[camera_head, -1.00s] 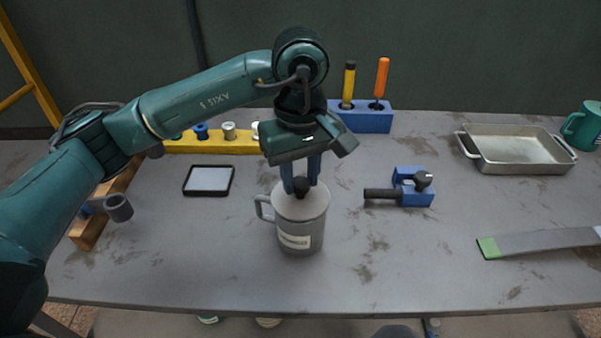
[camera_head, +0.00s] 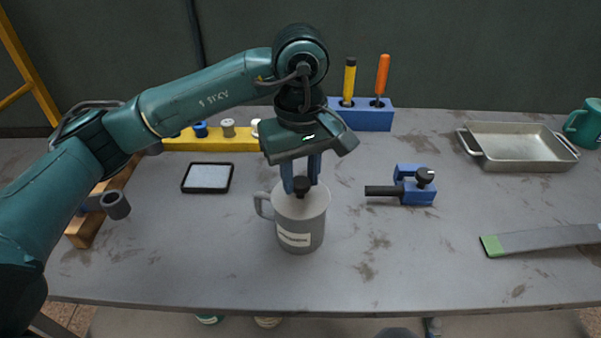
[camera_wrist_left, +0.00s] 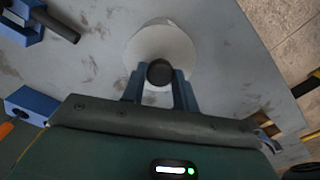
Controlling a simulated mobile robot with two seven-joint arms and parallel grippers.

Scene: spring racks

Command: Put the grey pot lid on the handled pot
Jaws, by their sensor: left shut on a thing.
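The handled pot (camera_head: 300,237) is a grey mug-like pot with a label, upright on the table in the middle of the head view, its handle to the left. The grey pot lid (camera_head: 311,197) is at the pot's top and covers its mouth; whether it is fully seated I cannot tell. My left gripper (camera_head: 301,184) points down from above and is shut on the lid's black knob. In the left wrist view the lid (camera_wrist_left: 165,45) shows as a pale disc with the dark knob (camera_wrist_left: 159,72) between the blue fingers. My right gripper is not in view.
A blue clamp (camera_head: 415,188) lies to the right and a black-framed tablet (camera_head: 207,178) to the left. Behind stand a yellow rack (camera_head: 190,145) and a blue holder (camera_head: 365,121) with two tools. A metal tray (camera_head: 520,150) is at the back right. The table's front is clear.

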